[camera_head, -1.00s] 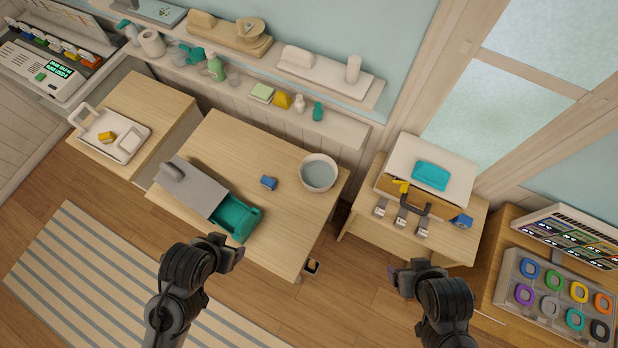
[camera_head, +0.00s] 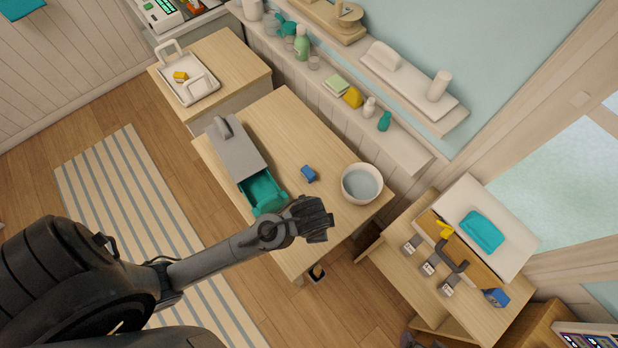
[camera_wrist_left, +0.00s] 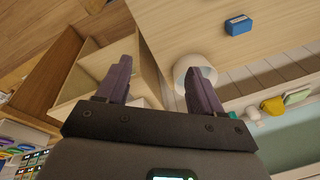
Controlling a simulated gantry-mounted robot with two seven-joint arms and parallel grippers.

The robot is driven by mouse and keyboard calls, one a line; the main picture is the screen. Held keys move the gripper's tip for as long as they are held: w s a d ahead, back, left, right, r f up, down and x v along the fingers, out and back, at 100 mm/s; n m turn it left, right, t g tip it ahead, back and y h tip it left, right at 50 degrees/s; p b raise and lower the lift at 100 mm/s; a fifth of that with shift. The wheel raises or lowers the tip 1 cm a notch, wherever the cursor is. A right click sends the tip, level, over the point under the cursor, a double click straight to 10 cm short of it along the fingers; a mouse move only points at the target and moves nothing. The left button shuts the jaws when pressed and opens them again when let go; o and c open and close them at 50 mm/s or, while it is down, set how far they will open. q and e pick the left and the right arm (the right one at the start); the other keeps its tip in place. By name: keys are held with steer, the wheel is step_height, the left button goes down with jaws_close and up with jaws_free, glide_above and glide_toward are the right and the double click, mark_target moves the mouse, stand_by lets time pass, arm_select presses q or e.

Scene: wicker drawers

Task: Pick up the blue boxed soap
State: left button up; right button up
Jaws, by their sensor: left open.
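A small blue box (camera_head: 308,174), which looks like the boxed soap, lies on the wooden table (camera_head: 290,128) left of a white bowl (camera_head: 362,184). It shows with a pale label in the left wrist view (camera_wrist_left: 238,25), up and right of the fingers. My left gripper (camera_head: 318,228) is over the table's front right edge, apart from the box. Its fingers are open and empty in the wrist view (camera_wrist_left: 160,72). Another blue box (camera_head: 496,297) sits on the right-hand table by the case. A dark part at the bottom edge may be my right gripper; its fingers are not clear.
A grey box with a teal open drawer (camera_head: 262,192) stands left of the blue box. A shelf (camera_head: 395,140) with bottles runs behind the table. A white tray (camera_head: 190,88) is at upper left. The tabletop around the blue box is clear.

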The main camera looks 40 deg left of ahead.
arm_select(q)
steer(key=w+d+f+m+y+b, duration=0.15)
steer(key=w+f+m+b, duration=0.3)
steer(key=f, duration=0.45)
steer(key=m+y+b, duration=0.7)
steer(key=y+b, duration=0.3)
steer(key=b, duration=0.4)
glide_toward(310, 174)
steer(key=shift+w+a+f+y+b, duration=0.25)
steer(key=shift+w+a+f+b, duration=0.25)
steer(key=shift+a+f+b, duration=0.4)
steer(key=shift+w+a+f, duration=0.1)
steer(key=shift+w+a, duration=0.05)
steer(key=shift+a, duration=0.8)
steer(key=shift+s+b+x, duration=0.2)
steer(key=shift+b+x, duration=0.1)
steer(key=shift+x, duration=2.45)
steer(key=shift+f, duration=0.2)
arm_select(e)
step_height(310, 174, down, 22)
steer(key=shift+f, duration=0.25)
steer(key=shift+d, duration=0.1)
